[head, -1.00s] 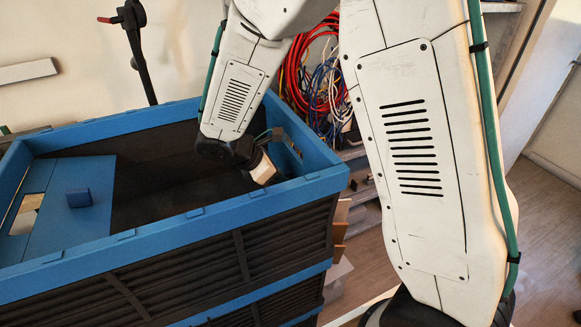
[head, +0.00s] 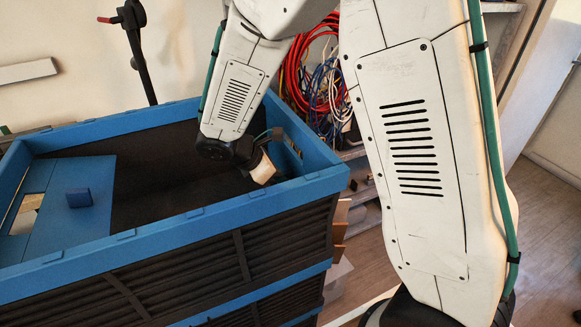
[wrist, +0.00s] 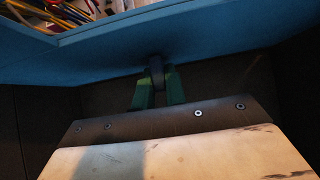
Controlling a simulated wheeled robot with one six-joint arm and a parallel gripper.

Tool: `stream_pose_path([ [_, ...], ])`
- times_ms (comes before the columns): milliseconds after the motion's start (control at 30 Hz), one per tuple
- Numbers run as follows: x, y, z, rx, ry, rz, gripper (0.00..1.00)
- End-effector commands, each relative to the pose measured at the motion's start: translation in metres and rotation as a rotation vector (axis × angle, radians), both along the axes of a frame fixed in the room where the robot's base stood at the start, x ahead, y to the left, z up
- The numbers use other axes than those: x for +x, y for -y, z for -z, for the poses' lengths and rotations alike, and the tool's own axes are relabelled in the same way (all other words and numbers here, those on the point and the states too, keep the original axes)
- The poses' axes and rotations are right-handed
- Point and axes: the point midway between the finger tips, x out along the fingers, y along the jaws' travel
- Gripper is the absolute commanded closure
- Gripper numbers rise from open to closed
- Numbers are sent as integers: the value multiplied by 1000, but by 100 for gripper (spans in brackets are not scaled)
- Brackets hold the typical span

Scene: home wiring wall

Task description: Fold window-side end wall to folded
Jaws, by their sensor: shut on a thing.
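A large crate with a blue rim (head: 240,210) and dark slatted sides fills the left of the head view. Its right end wall (head: 318,185) stands upright; its blue inner face fills the upper wrist view (wrist: 230,45). My gripper (wrist: 157,88) reaches down inside the crate by this wall, its green fingers shut on a small dark tab (wrist: 156,66) on the wall's face. In the head view the fingers are mostly hidden behind my wrist. At the crate's left end a blue panel (head: 65,230) with a small blue block (head: 78,198) lies folded inward.
Red, blue and white cables (head: 315,75) hang on a shelf behind the crate's right end. A dark post with a red-tipped handle (head: 135,40) stands behind the crate. Wooden floor (head: 545,240) is open at the right. The crate's middle looks clear.

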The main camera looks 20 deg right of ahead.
Motion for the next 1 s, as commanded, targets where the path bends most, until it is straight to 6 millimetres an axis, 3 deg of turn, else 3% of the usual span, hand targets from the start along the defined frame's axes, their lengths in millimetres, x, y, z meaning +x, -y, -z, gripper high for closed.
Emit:
stream_pose_path([
  [367,1,-1,-1,0,2,-1,100],
  [1000,1,-22,-6,0,1,-2,100],
])
